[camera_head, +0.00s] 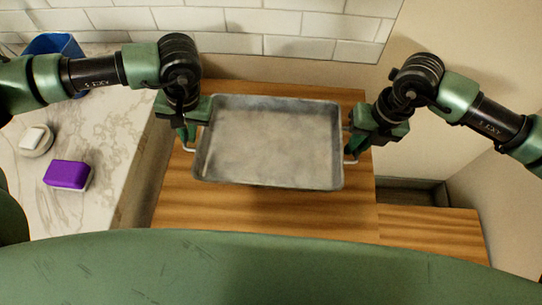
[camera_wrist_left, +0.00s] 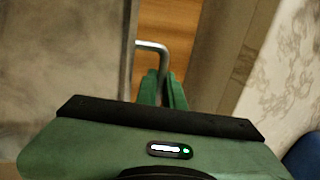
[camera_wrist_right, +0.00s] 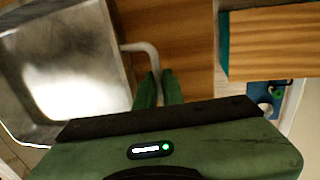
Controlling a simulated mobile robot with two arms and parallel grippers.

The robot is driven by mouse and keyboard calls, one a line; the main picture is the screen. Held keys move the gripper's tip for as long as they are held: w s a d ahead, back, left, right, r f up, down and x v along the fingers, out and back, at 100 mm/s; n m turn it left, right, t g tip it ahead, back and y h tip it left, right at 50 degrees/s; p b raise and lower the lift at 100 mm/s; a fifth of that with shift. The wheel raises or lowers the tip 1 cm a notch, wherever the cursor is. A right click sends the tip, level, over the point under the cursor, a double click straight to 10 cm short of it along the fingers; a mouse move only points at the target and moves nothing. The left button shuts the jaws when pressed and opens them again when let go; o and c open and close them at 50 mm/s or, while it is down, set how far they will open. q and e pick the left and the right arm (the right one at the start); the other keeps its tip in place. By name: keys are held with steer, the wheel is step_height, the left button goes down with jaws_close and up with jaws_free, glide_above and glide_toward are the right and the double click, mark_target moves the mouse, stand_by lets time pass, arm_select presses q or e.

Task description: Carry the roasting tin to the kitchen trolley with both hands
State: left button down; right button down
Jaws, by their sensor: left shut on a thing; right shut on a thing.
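The roasting tin (camera_head: 268,140) is a grey metal rectangular tray with a wire handle at each short end. In the head view it is over a wooden top (camera_head: 270,215); I cannot tell whether it touches the wood. My left gripper (camera_head: 187,138) is shut on the tin's left handle, which shows in the left wrist view (camera_wrist_left: 155,46). My right gripper (camera_head: 358,147) is shut on the right handle, which shows in the right wrist view (camera_wrist_right: 143,48). The tin looks empty and roughly level. No part is clearly identifiable as the kitchen trolley.
A marble counter (camera_head: 95,120) on the left holds a purple sponge-like block (camera_head: 68,175), a small round dish with a white piece (camera_head: 35,140) and a blue container (camera_head: 55,45). A tiled wall (camera_head: 290,22) is behind. A second wooden surface (camera_head: 430,228) is at the lower right.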

arm_select(q)
steer(key=shift+f, duration=0.1)
arm_select(e)
steer(key=shift+d+f, duration=0.1)
steer(key=shift+f, duration=0.05)
